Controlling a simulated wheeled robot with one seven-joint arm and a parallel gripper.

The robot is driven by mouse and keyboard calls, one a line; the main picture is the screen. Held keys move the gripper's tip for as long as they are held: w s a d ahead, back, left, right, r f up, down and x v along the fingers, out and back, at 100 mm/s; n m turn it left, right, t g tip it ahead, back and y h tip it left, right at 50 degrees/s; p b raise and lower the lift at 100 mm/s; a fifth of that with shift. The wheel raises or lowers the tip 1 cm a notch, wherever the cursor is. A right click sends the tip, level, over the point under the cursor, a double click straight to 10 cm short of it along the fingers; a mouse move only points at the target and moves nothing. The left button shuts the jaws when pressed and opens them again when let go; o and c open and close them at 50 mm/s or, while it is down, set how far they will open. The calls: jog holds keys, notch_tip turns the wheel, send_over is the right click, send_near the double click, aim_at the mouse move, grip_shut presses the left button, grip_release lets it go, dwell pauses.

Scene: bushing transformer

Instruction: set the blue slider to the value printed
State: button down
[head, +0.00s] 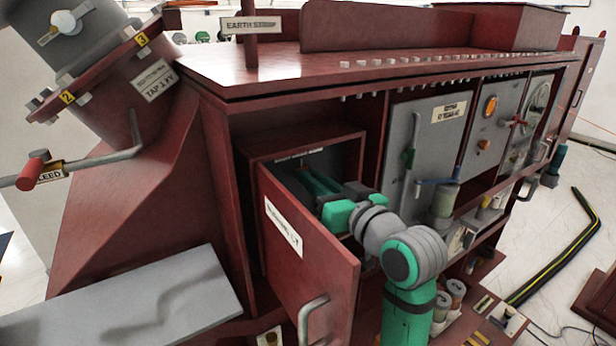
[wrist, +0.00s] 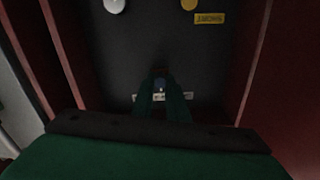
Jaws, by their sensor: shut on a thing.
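My gripper (head: 312,180) reaches past an open red door into a dark-backed compartment of the red cabinet. In the wrist view its two green fingers (wrist: 164,92) point at the dark panel (wrist: 120,55) and are shut on the small blue slider (wrist: 159,82). The slider sits over a pale scale strip (wrist: 183,96), which shows on both sides of the fingers. The slider is mostly hidden by the fingers, and its setting cannot be read. A yellow label (wrist: 209,18) on the panel appears upside down and too small to read surely.
The open red door (head: 308,250) with a metal handle (head: 312,318) stands left of my arm. Red compartment walls (wrist: 264,60) flank the gripper closely. A white round part (wrist: 115,5) and a yellow one (wrist: 189,4) are on the panel. Grey panels (head: 425,140) lie right.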

jog(key=shift+a, duration=0.15)
jog(key=c, duration=1.7)
grip_release()
jog(key=shift+c, duration=0.2)
jog(key=shift+s, duration=0.15)
jog(key=v, duration=1)
jog(key=shift+s+d, duration=0.25)
jog(key=shift+s, duration=0.05)
jog(key=shift+f, duration=0.1)
